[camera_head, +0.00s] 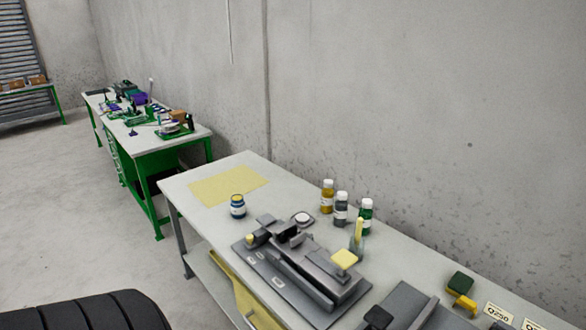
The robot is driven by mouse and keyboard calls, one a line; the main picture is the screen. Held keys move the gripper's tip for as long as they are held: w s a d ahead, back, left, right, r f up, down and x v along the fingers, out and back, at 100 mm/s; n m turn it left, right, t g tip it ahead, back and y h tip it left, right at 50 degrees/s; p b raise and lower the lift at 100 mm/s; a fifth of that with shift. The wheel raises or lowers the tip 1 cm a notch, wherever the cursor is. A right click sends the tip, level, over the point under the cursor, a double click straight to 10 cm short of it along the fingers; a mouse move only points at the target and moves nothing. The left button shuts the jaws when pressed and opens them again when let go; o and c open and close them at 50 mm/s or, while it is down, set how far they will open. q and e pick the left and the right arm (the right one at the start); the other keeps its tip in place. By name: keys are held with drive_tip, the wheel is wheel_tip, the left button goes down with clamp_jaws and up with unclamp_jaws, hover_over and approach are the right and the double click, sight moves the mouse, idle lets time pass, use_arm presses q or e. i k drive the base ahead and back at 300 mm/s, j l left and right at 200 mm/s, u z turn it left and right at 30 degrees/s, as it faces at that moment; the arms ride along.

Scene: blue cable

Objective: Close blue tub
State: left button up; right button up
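A small round tub with blue bands and a pale label (238,207) stands upright on the near workbench, just in front of a flat yellow sheet. Its top is too small to tell whether it is open or covered. A round white-topped disc with a dark rim (302,219) lies to its right, behind a grey machine; I cannot tell whether it is a lid. Neither of my grippers is in view.
The grey machine (300,268) sits on the near bench (205,220). Three bottles, yellow (327,197), grey (341,210) and green (365,217), stand near the wall. The yellow sheet (228,185) covers part of the bench's far end. A cluttered green bench (150,165) stands beyond.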

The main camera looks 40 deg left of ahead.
sight(237, 204)
drive_tip(key=u, duration=1.8)
